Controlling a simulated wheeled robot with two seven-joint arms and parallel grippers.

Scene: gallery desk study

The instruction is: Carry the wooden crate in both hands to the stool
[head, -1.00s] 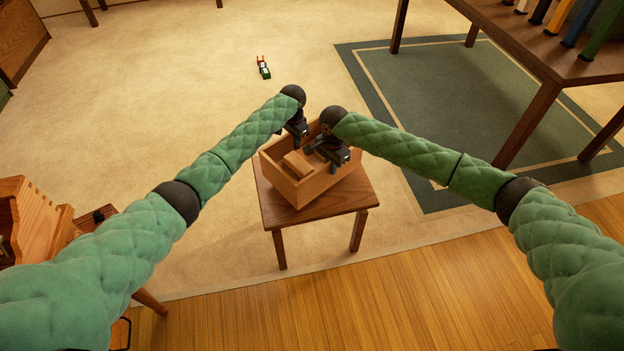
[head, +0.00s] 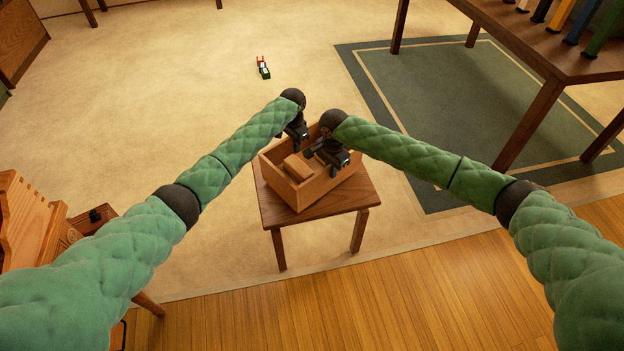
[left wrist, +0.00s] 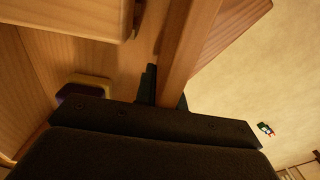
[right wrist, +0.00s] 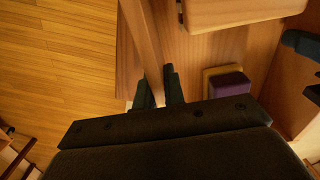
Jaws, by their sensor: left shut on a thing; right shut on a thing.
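The wooden crate (head: 318,190) is an open, light-wood box at the middle of the head view, over the top of the dark wooden stool (head: 335,205). It looks level and appears to rest on the stool, though a small gap cannot be ruled out. My left gripper (head: 298,138) is shut on the crate's far-left wall, which the left wrist view shows between the fingers (left wrist: 165,88). My right gripper (head: 322,156) is shut on the opposite wall, seen between the fingers in the right wrist view (right wrist: 160,92). A wooden block (head: 297,166) and a purple-topped block (right wrist: 226,84) lie inside.
A dark table (head: 540,50) stands at the upper right on a green rug (head: 470,120). A small toy train (head: 263,68) lies on the carpet beyond the stool. Wooden furniture (head: 30,225) stands at the left. The carpet left of the stool is clear.

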